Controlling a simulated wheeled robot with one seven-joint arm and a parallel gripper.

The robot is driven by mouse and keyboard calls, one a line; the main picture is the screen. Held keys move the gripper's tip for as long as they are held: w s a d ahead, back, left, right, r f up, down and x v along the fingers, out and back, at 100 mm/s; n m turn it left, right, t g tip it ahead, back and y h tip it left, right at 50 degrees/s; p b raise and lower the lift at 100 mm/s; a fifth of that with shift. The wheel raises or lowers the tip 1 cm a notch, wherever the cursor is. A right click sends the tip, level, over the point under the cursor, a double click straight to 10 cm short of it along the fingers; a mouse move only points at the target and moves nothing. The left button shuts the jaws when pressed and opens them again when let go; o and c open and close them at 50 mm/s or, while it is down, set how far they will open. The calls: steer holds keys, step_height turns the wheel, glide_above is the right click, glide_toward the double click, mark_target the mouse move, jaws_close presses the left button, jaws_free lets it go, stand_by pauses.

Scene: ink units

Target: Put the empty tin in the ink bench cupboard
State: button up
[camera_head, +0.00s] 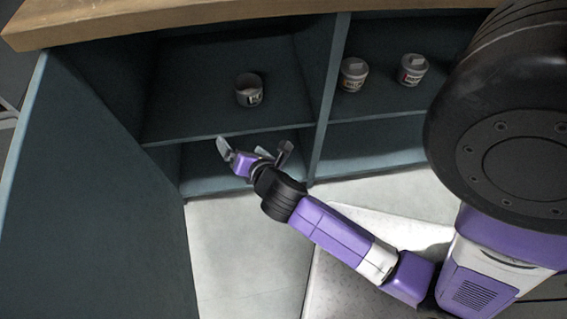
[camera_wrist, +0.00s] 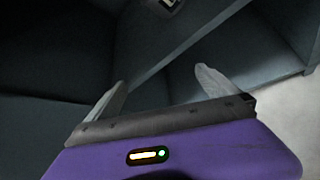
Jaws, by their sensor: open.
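The empty tin (camera_head: 249,94), a small open-topped cup-like container with a dark label, stands upright on the upper shelf in the left compartment of the ink bench cupboard (camera_head: 205,140). In the wrist view a part of the tin (camera_wrist: 165,5) shows at the top edge, cut off by the frame. My gripper (camera_head: 252,148) is in front of the cupboard, below and apart from the tin, near the front edge of the shelf. Its fingers are spread with nothing between them; the wrist view also shows the gripper (camera_wrist: 160,78) empty.
Two lidded tins, one (camera_head: 354,76) near the divider and another (camera_head: 412,72) further right, stand on the upper right shelf. A vertical divider (camera_head: 325,100) separates the compartments. The cupboard door (camera_head: 95,200) stands open at left. The wooden bench top (camera_head: 200,14) overhangs above.

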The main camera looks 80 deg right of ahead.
steer(key=s+a+r+m+t+y, duration=0.2)
steer(key=s+a+m+y, duration=0.15)
steer(key=a, duration=0.45)
steer(key=s+a+r+m+t+y, duration=0.2)
steer(key=s+a+m, duration=0.3)
steer(key=a, duration=0.3)
steer(key=s+a+r+m+t+y, duration=0.2)
steer(key=s+a+r+m+y, duration=0.1)
steer(key=s+r+m, duration=0.5)
step_height(320, 180, up, 2)
steer(key=shift+s+a+r+m, duration=0.3)
steer(key=shift+a+m, duration=0.3)
steer(key=shift+m, duration=0.45)
steer(key=shift+y, duration=0.25)
step_height(320, 180, up, 23)
steer(key=p, duration=2.3)
